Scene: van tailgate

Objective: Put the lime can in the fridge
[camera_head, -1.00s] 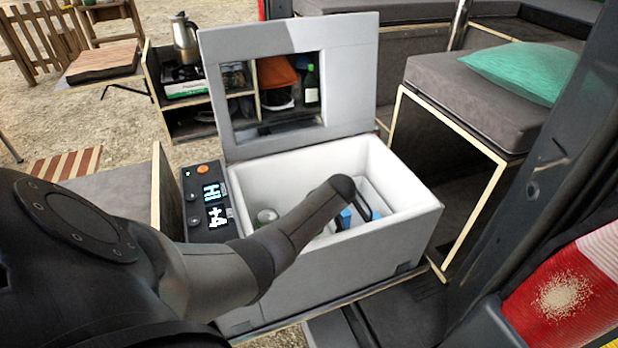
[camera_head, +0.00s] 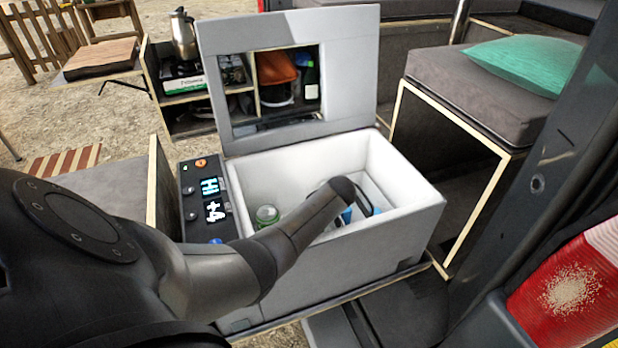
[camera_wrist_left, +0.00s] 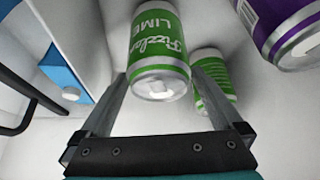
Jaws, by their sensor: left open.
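The lime can (camera_wrist_left: 160,42), green and silver with "LIME" on it, is inside the open fridge (camera_head: 385,240) in the left wrist view. My left gripper (camera_wrist_left: 161,76) is open, and the can's near end lies between its fingertips with narrow gaps showing. A second green can (camera_wrist_left: 216,80) is partly hidden behind the right finger. In the head view a green can (camera_head: 267,215) shows at the fridge's left inner side; I cannot tell which one it is. My left arm reaches over the fridge and hides its gripper there. My right gripper is not in view.
A purple can (camera_wrist_left: 288,28) is at the upper right of the wrist view. A blue carton (camera_wrist_left: 66,72) and a black handle (camera_wrist_left: 22,95) are at the left. The raised fridge lid (camera_head: 285,30) stands behind the opening.

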